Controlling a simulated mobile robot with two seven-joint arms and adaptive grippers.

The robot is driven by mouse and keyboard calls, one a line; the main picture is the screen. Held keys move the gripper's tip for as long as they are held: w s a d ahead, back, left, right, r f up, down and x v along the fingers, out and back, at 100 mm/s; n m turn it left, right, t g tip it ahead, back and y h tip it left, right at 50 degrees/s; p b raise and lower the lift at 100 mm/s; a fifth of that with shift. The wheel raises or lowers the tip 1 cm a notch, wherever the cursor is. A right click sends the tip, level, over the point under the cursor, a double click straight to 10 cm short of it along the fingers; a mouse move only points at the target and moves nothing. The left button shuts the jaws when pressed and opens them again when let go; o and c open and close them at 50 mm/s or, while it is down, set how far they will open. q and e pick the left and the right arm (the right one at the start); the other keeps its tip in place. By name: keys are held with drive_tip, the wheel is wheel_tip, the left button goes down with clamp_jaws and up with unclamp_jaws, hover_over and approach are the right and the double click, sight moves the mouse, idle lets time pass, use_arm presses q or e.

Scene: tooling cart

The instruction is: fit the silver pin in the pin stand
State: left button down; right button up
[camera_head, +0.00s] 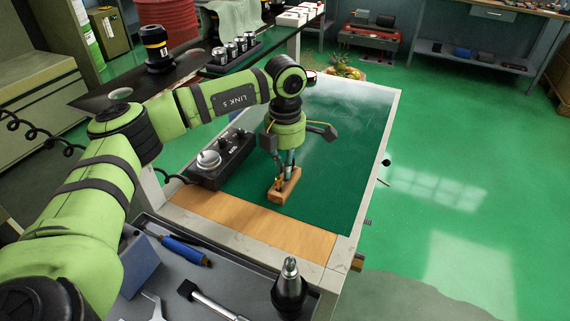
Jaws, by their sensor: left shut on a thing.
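The pin stand, a small wooden block (285,187), sits on the green mat of the cart top. My left gripper (284,174) points down right over the block, its fingertips at the block's top. It is shut on a thin greyish thing that appears to be the silver pin (290,158), mostly hidden by the fingers. I cannot tell whether the pin's lower end is in a hole of the block or only above it. My right gripper is not in view.
A dark control box (222,158) with a round knob stands left of the block. A grey tray (215,272) in front holds a blue-handled tool (184,249) and a dark tool holder (290,290). The mat (340,130) is clear right of the block.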

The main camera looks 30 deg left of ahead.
use_arm(q)
drive_tip(key=c, duration=1.2)
unclamp_jaws()
wheel_tip(320, 180, up, 12)
